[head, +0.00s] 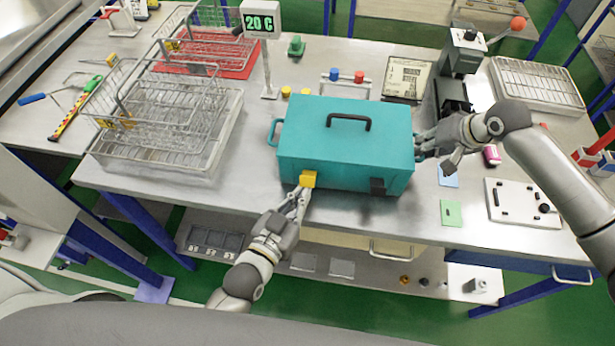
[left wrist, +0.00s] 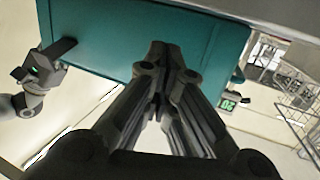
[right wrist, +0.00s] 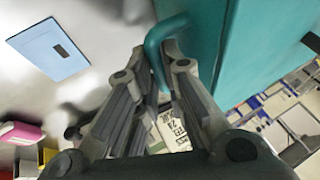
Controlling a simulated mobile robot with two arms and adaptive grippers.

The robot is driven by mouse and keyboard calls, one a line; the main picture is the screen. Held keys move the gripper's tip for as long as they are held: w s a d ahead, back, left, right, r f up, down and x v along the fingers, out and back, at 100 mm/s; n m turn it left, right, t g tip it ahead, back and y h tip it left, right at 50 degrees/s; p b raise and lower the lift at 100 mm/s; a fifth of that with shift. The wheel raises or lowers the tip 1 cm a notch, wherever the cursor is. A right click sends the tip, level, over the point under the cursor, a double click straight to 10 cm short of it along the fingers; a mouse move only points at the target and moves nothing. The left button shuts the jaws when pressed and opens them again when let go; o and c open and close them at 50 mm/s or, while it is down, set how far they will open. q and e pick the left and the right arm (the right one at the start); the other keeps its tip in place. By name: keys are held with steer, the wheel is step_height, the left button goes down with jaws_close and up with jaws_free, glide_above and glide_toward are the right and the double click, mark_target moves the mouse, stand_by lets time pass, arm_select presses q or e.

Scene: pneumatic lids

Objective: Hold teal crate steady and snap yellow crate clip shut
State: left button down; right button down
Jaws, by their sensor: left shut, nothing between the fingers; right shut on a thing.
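The teal crate (head: 345,145) stands closed on the metal bench with a black handle (head: 348,121) on its lid. The yellow clip (head: 308,179) is on its front left edge; I cannot tell whether it is fully latched. My left gripper (head: 300,194) is shut and empty, its fingertips just below the yellow clip at the crate's front. The left wrist view shows these fingertips (left wrist: 168,62) against the teal wall, with the clip hidden. My right gripper (head: 424,147) is shut on the crate's right side handle (right wrist: 163,50). A black clip (head: 377,186) is at the front right.
A wire basket (head: 165,115) and a temperature display (head: 260,20) stand left and behind. A black press (head: 460,65) is behind right. A white board (head: 525,205), a green card (head: 451,213) and a blue card (right wrist: 48,48) lie to the right. The bench's front edge is close.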

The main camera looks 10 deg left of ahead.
mark_target(303, 184)
arm_select(q)
steer(key=shift+r, duration=1)
stand_by(0.8)
steer(key=shift+w+r, duration=0.1)
steer(key=shift+r, duration=0.25)
steer(key=shift+w+r, duration=0.25)
steer(key=shift+r, duration=0.1)
stand_by(0.9)
steer(key=shift+s+d, duration=0.1)
steer(key=shift+s, duration=2.4)
steer(key=v, duration=1.2)
